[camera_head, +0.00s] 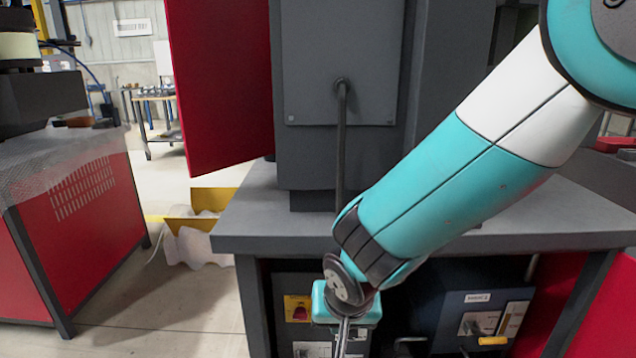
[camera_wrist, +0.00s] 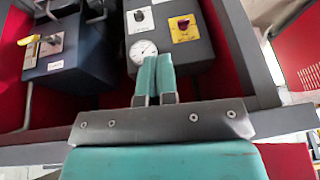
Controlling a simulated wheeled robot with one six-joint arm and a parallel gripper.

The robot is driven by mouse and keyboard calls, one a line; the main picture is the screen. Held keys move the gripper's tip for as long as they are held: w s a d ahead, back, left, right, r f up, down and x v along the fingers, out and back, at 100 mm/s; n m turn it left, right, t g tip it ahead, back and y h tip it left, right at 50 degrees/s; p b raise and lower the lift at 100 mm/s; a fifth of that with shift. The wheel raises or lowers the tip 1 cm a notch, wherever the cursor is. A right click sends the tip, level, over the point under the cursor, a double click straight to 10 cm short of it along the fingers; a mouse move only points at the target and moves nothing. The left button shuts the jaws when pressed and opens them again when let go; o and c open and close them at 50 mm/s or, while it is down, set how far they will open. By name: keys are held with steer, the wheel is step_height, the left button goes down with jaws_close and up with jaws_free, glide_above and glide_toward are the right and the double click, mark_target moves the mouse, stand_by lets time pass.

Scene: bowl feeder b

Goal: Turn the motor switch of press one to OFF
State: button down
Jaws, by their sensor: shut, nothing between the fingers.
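Under the dark press table, a grey control box (camera_head: 283,283) carries a switch on a yellow plate (camera_head: 297,308) and a white plate below it. In the wrist view the yellow-plate switch (camera_wrist: 183,28) has a dark knob, and a second switch on a white plate (camera_wrist: 140,20) sits to its left. I cannot read which one is the motor switch. My gripper (camera_head: 342,342) points down in front of this box and hides part of it. Its two teal fingers (camera_wrist: 156,60) are together and empty, over the box front beside a round gauge (camera_wrist: 142,50), apart from both knobs.
A blue box (camera_head: 450,312) with a yellow handle (camera_head: 492,341) stands to the right under the table. The table edge (camera_head: 270,244) overhangs both boxes. A red bench (camera_head: 90,215) stands at left, with open floor (camera_head: 150,300) between.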

steer(key=s+d+r+n+g+y, duration=0.2)
steer(key=s+d+r+n, duration=0.3)
steer(key=s+r, duration=0.4)
steer(key=s+d+r+n+g+y, duration=0.1)
steer(key=s+d+r+n+g, duration=0.1)
steer(key=s+d+r, duration=0.65)
step_height(320, 180, up, 21)
steer(key=s+a+p, duration=0.1)
steer(key=a+p, duration=0.1)
steer(key=p, duration=2.2)
steer(key=c, duration=1.8)
jaws_free()
steer(key=shift+c, duration=0.2)
